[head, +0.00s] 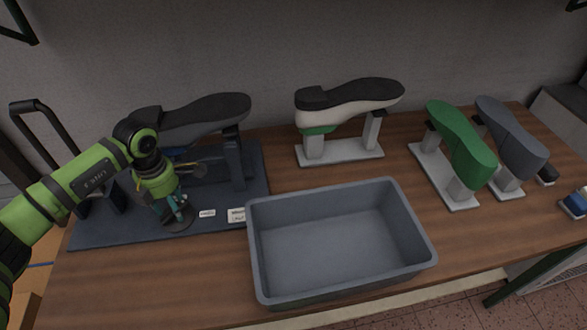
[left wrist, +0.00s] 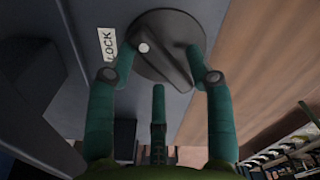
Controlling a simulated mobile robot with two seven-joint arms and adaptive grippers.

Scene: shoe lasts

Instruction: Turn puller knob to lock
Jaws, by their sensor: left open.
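The puller knob (left wrist: 168,35) is a dark grey round disc with a raised ridge across it and a white dot on its left side. A white LOCK label (left wrist: 108,45) lies on the base just left of it; the dot is on the side toward this label. My left gripper (left wrist: 162,62) is open, with teal fingers on either side of the knob and one finger below. I cannot tell whether the fingers touch it. In the head view, my left gripper (head: 176,214) points down over the knob (head: 177,225), partly hiding it. My right gripper is out of view.
The dark puller base (head: 110,235) carries a dark shoe on a stand (head: 233,160) behind my left arm. A grey empty bin (head: 340,285) stands to its right.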

